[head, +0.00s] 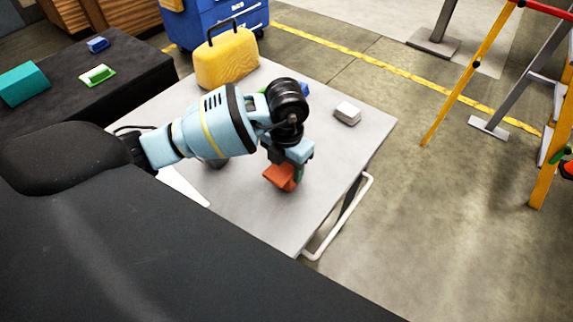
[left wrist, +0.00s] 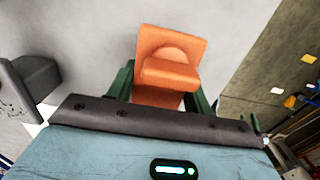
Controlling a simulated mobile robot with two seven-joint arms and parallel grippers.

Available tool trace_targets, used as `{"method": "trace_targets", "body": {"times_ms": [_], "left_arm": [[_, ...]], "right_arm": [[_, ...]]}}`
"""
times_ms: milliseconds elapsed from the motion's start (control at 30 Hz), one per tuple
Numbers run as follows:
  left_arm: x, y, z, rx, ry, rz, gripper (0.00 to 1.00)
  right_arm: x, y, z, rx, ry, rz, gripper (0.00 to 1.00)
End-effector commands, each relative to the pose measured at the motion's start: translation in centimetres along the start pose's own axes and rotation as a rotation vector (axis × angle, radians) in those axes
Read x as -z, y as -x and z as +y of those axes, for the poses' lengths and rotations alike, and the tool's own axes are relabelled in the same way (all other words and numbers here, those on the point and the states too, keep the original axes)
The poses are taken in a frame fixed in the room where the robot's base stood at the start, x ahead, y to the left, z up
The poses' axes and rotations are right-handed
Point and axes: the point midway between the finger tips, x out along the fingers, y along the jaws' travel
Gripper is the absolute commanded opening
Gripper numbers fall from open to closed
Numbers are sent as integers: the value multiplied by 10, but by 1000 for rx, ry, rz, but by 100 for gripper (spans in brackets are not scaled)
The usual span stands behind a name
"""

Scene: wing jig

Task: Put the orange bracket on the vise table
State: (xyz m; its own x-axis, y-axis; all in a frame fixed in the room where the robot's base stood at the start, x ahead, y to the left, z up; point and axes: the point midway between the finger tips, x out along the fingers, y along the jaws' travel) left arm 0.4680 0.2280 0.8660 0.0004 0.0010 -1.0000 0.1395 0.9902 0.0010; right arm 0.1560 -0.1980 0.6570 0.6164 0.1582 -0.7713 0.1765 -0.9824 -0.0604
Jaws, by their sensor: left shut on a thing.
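The orange bracket (head: 280,177) is between the fingers of my left gripper (head: 290,166), over the right part of the light grey vise table (head: 250,222). In the left wrist view the orange bracket (left wrist: 170,62) sits between two dark green fingers, its plate and rounded middle facing the camera. My left gripper is shut on it. I cannot tell whether the bracket touches the tabletop. A dark grey block (left wrist: 34,78), perhaps part of the vise, stands to the left in the wrist view. My right gripper is not in view.
A yellow case (head: 227,59) stands at the table's back left. The tabletop's front right is clear. A yellow ladder (head: 470,75) stands on the floor at right.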

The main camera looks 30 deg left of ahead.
Motion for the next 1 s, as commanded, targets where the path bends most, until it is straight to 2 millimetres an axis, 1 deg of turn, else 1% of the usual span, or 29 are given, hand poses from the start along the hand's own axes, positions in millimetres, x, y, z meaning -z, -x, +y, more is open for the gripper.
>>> {"method": "trace_targets", "body": {"times_ms": [200, 367, 400, 533, 833, 933, 1000], "left_arm": [[-1, 1, 0, 1, 0, -3, 18], [-1, -3, 0, 1, 0, -3, 18], [0, -3, 0, 1, 0, -2, 56], [0, -3, 0, 0, 0, -2, 73], [0, -1, 0, 0, 0, -2, 73], [-1, 5, 0, 0, 0, -4, 73], [-1, 14, 0, 1, -1, -5, 73]], "right_arm": [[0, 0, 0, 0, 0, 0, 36], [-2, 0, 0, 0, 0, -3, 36], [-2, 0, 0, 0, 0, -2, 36], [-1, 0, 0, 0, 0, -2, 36], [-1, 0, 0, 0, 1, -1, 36], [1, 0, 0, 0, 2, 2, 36], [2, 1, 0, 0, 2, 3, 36]]}}
